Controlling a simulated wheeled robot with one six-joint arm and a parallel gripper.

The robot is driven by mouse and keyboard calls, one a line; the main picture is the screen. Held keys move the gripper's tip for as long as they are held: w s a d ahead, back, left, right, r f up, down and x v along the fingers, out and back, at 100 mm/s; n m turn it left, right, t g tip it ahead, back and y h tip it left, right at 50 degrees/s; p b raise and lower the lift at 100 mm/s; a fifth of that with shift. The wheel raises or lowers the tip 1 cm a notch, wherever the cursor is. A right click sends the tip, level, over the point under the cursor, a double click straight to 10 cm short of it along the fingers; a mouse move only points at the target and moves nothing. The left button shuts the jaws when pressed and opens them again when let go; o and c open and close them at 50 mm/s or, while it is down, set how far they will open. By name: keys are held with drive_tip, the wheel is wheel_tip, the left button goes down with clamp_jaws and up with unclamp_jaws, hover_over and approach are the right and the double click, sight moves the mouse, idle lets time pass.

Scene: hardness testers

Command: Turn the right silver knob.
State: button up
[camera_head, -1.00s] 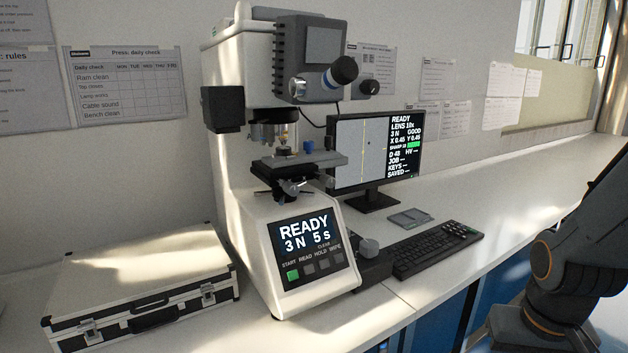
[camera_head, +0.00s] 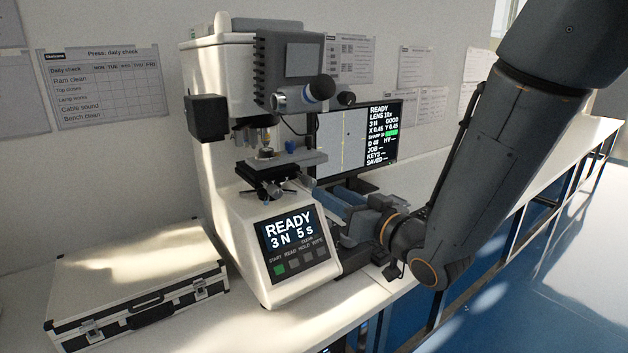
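The hardness tester (camera_head: 222,140) stands on the bench with its screen reading READY, 3 N, 5 s. Under its stage (camera_head: 285,163) are small silver knobs. One is at the front (camera_head: 274,190), and the right silver knob (camera_head: 306,180) sits at the stage's right end. My gripper (camera_head: 328,194) is just right of and slightly below the right knob, its blue-grey fingers pointing left toward it. The fingers look parted and empty. I see no clear contact with the knob; the exact gap is hard to tell.
A monitor (camera_head: 385,122) stands close behind my gripper. My arm hides most of the keyboard area. A silver case (camera_head: 130,285) lies on the bench at left. The tester's front panel has several buttons, one green (camera_head: 279,269). A check chart (camera_head: 108,88) hangs on the wall.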

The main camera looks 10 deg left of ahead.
sight(313, 183)
drive_tip(key=p+x, duration=0.2)
drive_tip(key=x, duration=0.5)
drive_tip(key=shift+w+a, duration=0.15)
drive_tip(key=shift+a, duration=0.1)
drive_tip(key=shift+c, duration=0.3)
clamp_jaws()
